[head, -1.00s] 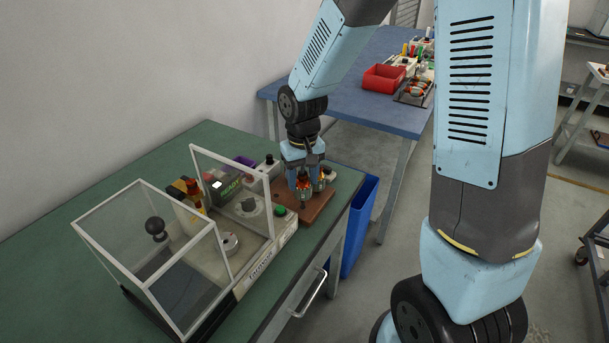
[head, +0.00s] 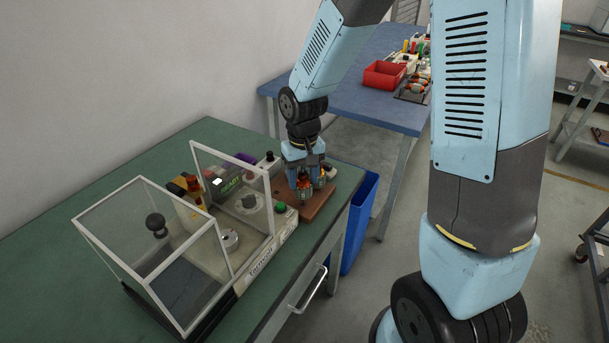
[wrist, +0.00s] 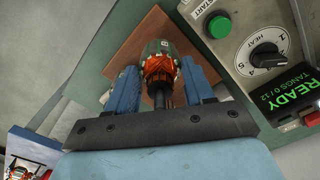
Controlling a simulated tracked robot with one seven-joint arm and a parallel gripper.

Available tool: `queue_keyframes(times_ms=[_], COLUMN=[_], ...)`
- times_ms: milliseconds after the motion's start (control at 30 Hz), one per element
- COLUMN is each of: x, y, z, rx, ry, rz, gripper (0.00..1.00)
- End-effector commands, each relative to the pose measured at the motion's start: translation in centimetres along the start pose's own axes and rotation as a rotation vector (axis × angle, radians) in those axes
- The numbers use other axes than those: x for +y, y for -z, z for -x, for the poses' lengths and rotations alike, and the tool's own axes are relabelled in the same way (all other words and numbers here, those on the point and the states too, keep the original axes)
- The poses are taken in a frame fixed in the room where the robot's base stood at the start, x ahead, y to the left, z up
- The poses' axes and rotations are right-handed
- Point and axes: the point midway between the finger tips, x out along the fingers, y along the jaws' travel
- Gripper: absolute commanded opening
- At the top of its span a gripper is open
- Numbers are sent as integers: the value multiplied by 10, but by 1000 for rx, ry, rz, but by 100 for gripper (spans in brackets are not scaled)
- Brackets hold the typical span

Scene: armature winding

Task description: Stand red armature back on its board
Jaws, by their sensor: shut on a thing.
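My gripper (wrist: 160,88) is shut on the red armature (wrist: 158,66), with one blue finger on each side of it. In the wrist view its orange-red winding and greenish core show, with a dark shaft running back between the fingers. In the head view my gripper (head: 304,178) points down, with the armature (head: 304,191) below it over the brown board (head: 318,207). The board also shows in the wrist view (wrist: 132,46). Whether the armature's lower end touches the board is hard to tell. Another small orange-and-dark piece (head: 323,178) stands just right of it.
A machine with a clear, white-framed guard (head: 150,230) stands left of the board on the green bench (head: 130,165). Its green button (wrist: 219,26), dial and lit display (wrist: 287,92) are close to my gripper. A blue bin (head: 361,225) is beyond the bench edge.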

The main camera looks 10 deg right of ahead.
Motion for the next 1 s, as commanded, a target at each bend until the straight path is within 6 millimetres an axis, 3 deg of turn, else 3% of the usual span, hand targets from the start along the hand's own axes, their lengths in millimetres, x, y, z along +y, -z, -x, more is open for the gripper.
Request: queue_keyframes(times_ms=[1000], x=[1], y=[0], z=[-18], rx=[0], ry=[0], rz=[-2], gripper=[0])
